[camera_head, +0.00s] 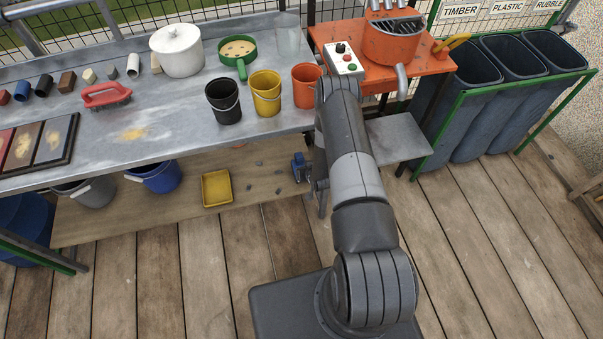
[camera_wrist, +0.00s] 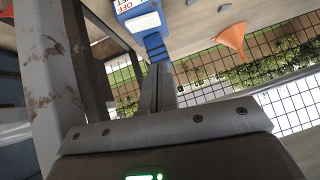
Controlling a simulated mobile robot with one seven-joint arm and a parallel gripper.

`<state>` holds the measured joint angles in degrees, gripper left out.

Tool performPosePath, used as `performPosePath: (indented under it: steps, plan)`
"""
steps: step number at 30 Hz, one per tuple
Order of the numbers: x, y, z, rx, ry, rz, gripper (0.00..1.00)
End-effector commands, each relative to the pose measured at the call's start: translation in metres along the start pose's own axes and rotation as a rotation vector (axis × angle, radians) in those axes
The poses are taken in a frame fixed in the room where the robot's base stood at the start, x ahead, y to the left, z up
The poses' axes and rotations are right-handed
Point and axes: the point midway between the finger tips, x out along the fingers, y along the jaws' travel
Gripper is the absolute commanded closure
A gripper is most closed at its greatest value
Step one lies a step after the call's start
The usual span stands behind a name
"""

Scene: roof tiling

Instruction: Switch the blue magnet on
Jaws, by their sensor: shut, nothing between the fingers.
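The blue magnet (camera_wrist: 140,16) shows at the top of the wrist view, with a white label and red lettering that reads OFF in part. Its upper part is cut off by the picture edge. A narrow ribbed blue part of it points down toward my gripper (camera_wrist: 160,68). My gripper's fingers are shut together with nothing between them, and their tips lie close to that ribbed part; I cannot tell whether they touch it. In the head view the magnet (camera_head: 299,167) is a small blue thing at the bench's lower shelf, left of my arm, which hides most of my gripper.
A grey post (camera_wrist: 55,80) stands close on the left in the wrist view. An orange funnel (camera_wrist: 232,38) is to the right. The bench (camera_head: 180,112) carries black, yellow and orange buckets above. A yellow tray (camera_head: 217,188) and small dark bits lie on the lower shelf (camera_head: 110,222).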

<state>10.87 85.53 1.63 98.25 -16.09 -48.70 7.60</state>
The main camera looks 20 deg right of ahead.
Motion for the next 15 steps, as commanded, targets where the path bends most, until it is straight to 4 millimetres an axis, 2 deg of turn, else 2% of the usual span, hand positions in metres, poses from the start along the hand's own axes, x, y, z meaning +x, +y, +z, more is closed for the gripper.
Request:
performPosePath:
  steps: [6,15]
  plan:
    - [0.037,-0.001,0.004,-0.001,-0.001,-0.001,1.00]
    - [0.058,0.000,0.026,0.000,-0.001,0.000,1.00]
